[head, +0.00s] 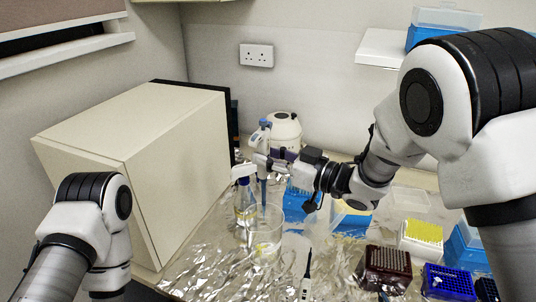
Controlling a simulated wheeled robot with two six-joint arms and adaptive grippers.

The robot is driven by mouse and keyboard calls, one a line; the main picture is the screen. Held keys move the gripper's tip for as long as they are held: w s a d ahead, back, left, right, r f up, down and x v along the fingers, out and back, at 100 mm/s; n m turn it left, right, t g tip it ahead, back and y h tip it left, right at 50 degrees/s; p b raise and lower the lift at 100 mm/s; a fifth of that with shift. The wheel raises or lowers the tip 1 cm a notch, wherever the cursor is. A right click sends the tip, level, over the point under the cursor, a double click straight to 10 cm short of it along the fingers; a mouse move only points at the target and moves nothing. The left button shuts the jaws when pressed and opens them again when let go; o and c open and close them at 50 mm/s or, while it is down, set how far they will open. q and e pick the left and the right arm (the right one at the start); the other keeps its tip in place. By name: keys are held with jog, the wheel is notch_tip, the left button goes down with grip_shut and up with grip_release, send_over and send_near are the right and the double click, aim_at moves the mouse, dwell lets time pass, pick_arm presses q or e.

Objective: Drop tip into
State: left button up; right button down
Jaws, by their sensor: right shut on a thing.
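My right gripper (268,161) is shut on a pipette (264,138) with a blue top, held upright. The pipette's blue lower shaft points down over a clear glass beaker (268,246). Its lower end is close to the beaker's rim; I cannot tell whether it is inside, and a tip on it is too small to make out. The beaker stands on the foil and has a little yellowish matter at its bottom. My left arm shows at the lower left, but its gripper is out of view.
A spray bottle (244,197) stands just left of the pipette. A large cream box (133,165) fills the left of the bench. Blue tip boxes, a yellow-topped rack (422,238), a dark red rack (387,265) and a blue rack (449,281) stand right. Crinkled foil (215,268) covers the front.

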pick_arm(q)
jog(key=shift+f+b, duration=0.4)
jog(key=shift+f, duration=0.1)
pick_arm(e)
jog(key=shift+f, duration=0.75)
pick_arm(q)
grip_shut()
dwell(0.9)
